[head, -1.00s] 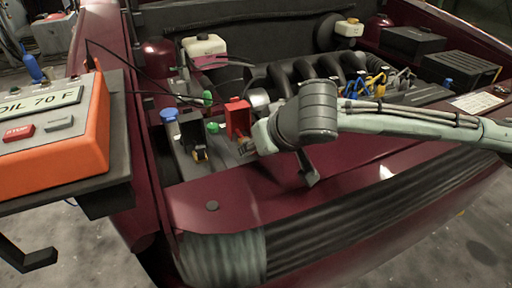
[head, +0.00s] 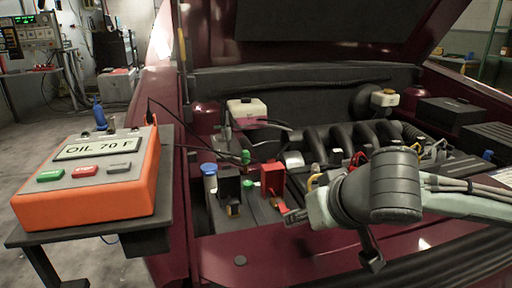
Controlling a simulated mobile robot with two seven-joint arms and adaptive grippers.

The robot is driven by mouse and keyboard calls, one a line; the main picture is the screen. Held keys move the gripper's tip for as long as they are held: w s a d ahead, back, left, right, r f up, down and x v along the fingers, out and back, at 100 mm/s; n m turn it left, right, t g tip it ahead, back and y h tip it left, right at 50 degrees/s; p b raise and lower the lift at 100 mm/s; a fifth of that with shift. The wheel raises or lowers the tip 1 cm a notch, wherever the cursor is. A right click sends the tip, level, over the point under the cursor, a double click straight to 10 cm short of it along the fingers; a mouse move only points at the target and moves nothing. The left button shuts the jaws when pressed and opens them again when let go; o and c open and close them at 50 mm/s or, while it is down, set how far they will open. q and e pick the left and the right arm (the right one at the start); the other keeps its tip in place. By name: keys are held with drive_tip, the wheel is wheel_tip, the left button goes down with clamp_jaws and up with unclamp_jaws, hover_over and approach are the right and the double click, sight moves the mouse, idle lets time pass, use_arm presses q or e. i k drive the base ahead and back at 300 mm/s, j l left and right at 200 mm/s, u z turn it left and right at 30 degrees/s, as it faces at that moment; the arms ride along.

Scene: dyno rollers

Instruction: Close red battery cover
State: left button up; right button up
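The red battery cover (head: 272,179) stands upright on the battery in the engine bay, at the middle of the head view. It looks raised, with the terminal area in front of and below it showing. My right arm comes in from the right, and my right gripper (head: 295,215) is just right of and below the red cover, seemingly apart from it. Its fingers are small and partly hidden by my wrist, so their opening is unclear. My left gripper is not in view.
A black cover (head: 229,183) stands upright left of the red one, beside a blue cap (head: 208,170). An orange tester (head: 90,177) sits on a dark side stand at the left, with cables running to the engine bay. The raised hood (head: 320,20) is above.

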sight(273, 173)
drive_tip(key=k+l, duration=0.15)
drive_tip(key=k, duration=0.3)
drive_tip(key=k+l, duration=0.1)
drive_tip(key=k, duration=0.3)
